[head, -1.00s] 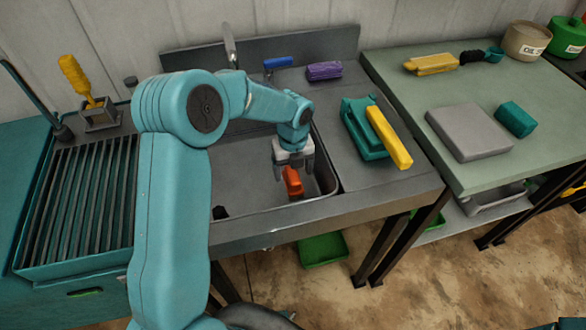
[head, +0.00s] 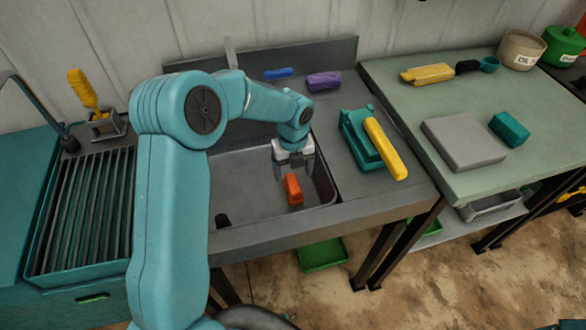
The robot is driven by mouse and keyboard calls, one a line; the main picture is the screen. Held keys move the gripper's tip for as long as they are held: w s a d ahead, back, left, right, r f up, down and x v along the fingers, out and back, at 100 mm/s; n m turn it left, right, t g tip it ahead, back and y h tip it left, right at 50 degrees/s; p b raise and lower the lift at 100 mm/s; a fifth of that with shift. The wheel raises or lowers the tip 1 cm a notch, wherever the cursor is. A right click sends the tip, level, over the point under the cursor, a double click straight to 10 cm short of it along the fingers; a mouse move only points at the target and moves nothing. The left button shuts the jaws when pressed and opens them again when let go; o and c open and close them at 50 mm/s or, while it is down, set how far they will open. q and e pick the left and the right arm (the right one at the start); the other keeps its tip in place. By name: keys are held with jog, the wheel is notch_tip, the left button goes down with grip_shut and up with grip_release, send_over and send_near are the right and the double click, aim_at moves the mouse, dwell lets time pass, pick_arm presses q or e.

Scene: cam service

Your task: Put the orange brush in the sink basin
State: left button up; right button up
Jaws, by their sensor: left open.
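The orange brush (head: 293,190) is a short orange block low inside the sink basin (head: 240,195), near its right end. My left gripper (head: 294,173) points down just above and behind the brush. Its fingers are open and apart, and the brush shows below them, clear of the fingertips as far as I can see. My left arm covers the left part of the basin. My right gripper is not in view.
A teal holder with a yellow-handled tool (head: 384,148) lies right of the basin. A purple block (head: 323,82) and a blue item (head: 278,73) lie behind it. A ribbed rack (head: 85,210) is at left. The green table (head: 410,105) at right holds a grey slab (head: 463,142).

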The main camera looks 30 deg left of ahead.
pick_arm(q)
jog(key=shift+r+p, duration=0.4)
jog(key=shift+r, duration=0.25)
notch_tip(320, 180, up, 16)
jog(key=shift+r, duration=0.15)
dwell(0.4)
